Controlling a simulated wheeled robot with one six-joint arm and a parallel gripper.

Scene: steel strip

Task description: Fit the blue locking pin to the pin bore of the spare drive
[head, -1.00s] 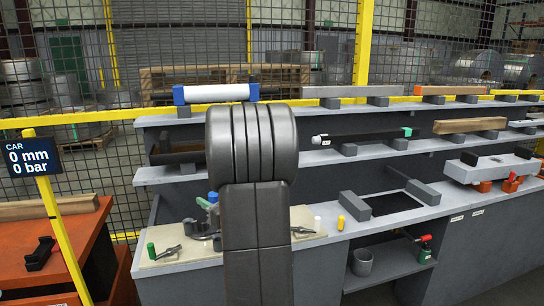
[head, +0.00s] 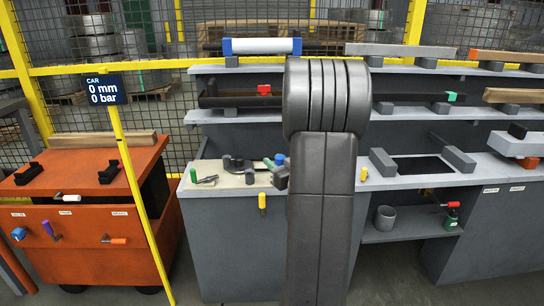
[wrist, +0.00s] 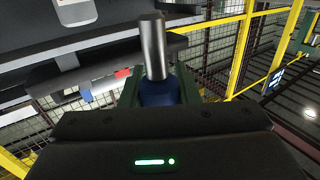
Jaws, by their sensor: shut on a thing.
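My gripper (wrist: 158,100) is shut on the blue locking pin in the wrist view. The pin's blue grip (wrist: 157,91) sits between the dark green fingers, and its bare steel shank (wrist: 153,48) points up, away from the palm. My arm link hides the gripper and the pin in the head view. I cannot be sure which unit is the spare drive. A long black unit with a red part (head: 264,90) and a green end piece (head: 452,97) lies on the middle shelf, partly behind my arm. No pin bore can be made out.
A grey bench (head: 232,240) stands ahead, with tools on a pale mat (head: 226,180). A white roller with blue ends (head: 262,46) lies on the top shelf. At left are an orange cart (head: 100,245) and a yellow post (head: 140,205) with a display. Floor shows between cart and bench.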

